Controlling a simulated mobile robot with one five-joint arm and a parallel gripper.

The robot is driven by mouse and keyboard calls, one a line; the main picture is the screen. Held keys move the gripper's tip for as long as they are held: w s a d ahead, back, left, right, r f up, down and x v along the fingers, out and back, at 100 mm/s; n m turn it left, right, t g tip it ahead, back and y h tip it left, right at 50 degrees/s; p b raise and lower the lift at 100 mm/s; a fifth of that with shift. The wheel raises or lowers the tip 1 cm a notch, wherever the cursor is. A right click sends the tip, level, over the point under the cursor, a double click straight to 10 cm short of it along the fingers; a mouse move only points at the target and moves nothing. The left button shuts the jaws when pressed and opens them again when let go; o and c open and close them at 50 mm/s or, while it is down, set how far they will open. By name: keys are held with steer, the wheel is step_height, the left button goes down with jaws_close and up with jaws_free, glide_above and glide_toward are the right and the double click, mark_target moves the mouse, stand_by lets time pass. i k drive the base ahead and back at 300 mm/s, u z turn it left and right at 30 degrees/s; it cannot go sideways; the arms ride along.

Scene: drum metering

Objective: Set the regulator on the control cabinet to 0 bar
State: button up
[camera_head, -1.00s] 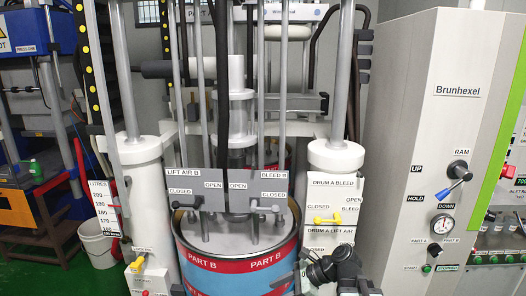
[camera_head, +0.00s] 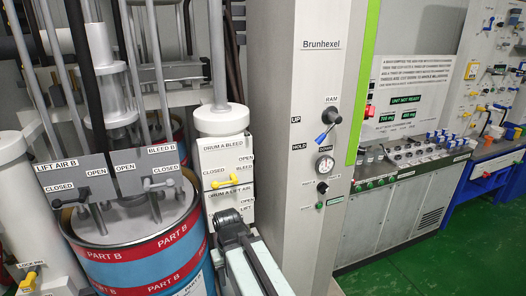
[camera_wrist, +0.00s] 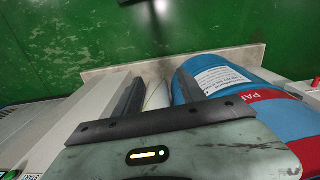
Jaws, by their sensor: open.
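The control cabinet (camera_head: 283,130) is a tall grey-white column marked Brunhexel, in the middle of the head view. On its face are a RAM lever (camera_head: 325,132) with a blue handle, a small round white gauge (camera_head: 324,165) and a dark knob (camera_head: 322,187) below. I cannot tell which part is the regulator, and the gauge reading is too small to make out. My gripper (camera_wrist: 159,88) is open and empty in the wrist view, its two dark fingers apart. It points down beside the blue and red drum (camera_wrist: 230,85), away from the cabinet's controls.
The Part B drum (camera_head: 165,257) stands at the left under levers and rods. A panel with a yellow lever (camera_head: 222,181) stands between it and the cabinet. A bench (camera_head: 408,165) with small cups is at the right. Green floor (camera_head: 420,262) is open at the lower right.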

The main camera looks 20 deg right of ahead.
mark_target(361, 150)
steer(key=u, duration=1.65)
steer(key=k, duration=1.45)
steer(key=z, duration=2.3)
steer(key=i, duration=1)
